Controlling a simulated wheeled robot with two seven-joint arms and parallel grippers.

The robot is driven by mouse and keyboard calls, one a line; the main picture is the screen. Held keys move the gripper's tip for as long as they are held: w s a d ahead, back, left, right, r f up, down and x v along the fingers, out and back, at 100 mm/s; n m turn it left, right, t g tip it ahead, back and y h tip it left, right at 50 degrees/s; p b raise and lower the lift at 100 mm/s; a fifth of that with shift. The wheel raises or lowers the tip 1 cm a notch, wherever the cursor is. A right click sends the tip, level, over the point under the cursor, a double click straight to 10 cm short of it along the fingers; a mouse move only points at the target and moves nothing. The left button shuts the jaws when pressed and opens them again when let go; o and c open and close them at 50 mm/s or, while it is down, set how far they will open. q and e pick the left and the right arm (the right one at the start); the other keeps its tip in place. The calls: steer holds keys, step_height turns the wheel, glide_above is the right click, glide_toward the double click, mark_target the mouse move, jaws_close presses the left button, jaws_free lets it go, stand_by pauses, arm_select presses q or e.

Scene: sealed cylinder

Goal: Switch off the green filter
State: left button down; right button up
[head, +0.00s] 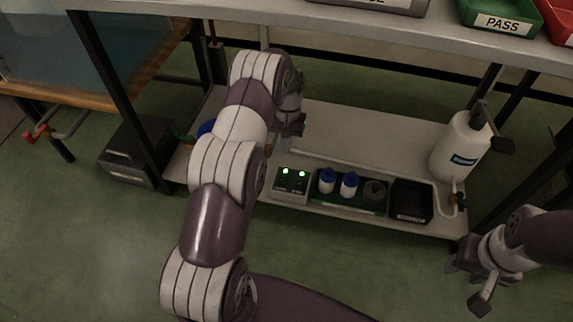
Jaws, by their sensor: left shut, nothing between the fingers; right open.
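A small grey box (291,183) with two lit green lights on its top sits on the lower shelf (365,135), near its front edge. I cannot tell whether this is the green filter; its switches are too small to make out. A small green thing (183,136) beside a blue thing (206,127) shows at the shelf's left end, partly hidden by my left arm. My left gripper (292,128) is shut and empty, over the shelf behind the grey box. My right gripper (468,281) is open and empty, in front of the shelf's right end.
A green tray (350,205) with two blue-capped bottles (327,183) and a black bin (411,202) stand right of the box. A white jug (462,145) with a tap stands at the right end. The upper shelf (300,22) overhangs. A black box (137,152) stands on the floor.

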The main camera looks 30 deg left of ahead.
arm_select(q)
steer(key=b, duration=0.8)
glide_toward(284, 186)
steer(key=f, duration=0.3)
steer(key=s+f, duration=0.1)
steer(key=f, duration=0.1)
steer(key=shift+f, duration=0.15)
steer(key=p, duration=0.1)
steer(key=t+p, duration=0.1)
steer(key=p, duration=0.1)
steer(key=shift+s+d, duration=0.15)
steer(key=shift+s, duration=0.15)
steer(key=shift+f, duration=0.5)
steer(key=shift+b, duration=0.3)
